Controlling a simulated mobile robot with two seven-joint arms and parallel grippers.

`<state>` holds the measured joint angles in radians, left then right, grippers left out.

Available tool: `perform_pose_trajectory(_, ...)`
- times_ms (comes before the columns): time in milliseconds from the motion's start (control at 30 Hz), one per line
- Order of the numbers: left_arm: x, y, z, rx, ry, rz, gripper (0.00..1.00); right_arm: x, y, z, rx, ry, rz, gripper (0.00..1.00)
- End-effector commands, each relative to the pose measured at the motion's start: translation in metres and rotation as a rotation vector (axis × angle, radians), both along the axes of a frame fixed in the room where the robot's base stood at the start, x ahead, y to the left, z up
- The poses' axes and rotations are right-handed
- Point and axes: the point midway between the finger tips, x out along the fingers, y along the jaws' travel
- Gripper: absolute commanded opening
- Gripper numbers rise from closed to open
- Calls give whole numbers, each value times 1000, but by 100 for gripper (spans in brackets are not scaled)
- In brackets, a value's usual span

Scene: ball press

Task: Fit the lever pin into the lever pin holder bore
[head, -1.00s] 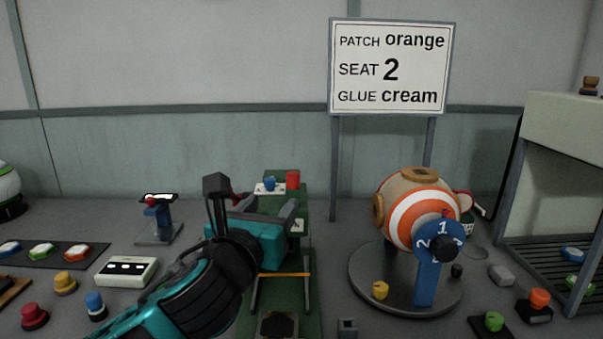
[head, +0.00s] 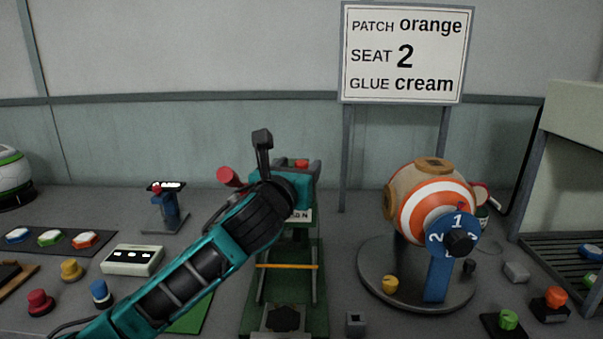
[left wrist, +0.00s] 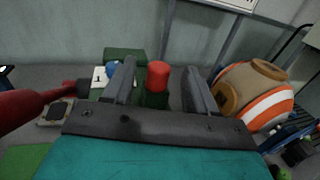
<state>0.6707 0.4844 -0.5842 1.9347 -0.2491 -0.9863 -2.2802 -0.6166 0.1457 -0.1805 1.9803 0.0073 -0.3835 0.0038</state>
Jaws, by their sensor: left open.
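My left gripper (head: 301,170) reaches over the green press stand in the middle, its fingers pointing away from me. It is open and empty. In the left wrist view a red upright cylinder (left wrist: 157,77), likely the lever pin, shows between the two grey fingers, with a gap on each side. Its red top also shows in the head view (head: 302,163); its lower part is hidden. A red-ended handle (head: 229,177) sticks out left of the gripper. No bore is clearly visible.
A striped orange and white ball (head: 432,205) sits on a round turntable (head: 375,280) at right, with a blue numbered dial. Several coloured knobs and a cream box (head: 133,260) are at left. In the left wrist view a blue knob (left wrist: 113,68) is beside the left finger.

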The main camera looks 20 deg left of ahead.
Motion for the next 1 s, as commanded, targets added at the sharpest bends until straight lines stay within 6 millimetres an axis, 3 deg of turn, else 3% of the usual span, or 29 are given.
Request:
perform_pose_trajectory(200, 25, 2, 0, -2, 1, 1, 57, 2, 2, 0, 4, -4, 2, 62)
perform_pose_trajectory(500, 28, 2, 0, -1, 1, 0, 57, 3, 2, 3, 5, -10, 3, 62)
perform_pose_trajectory(1000, 28, 2, 0, 0, 1, 1, 9, 3, 2, 2, 4, -7, 2, 62)
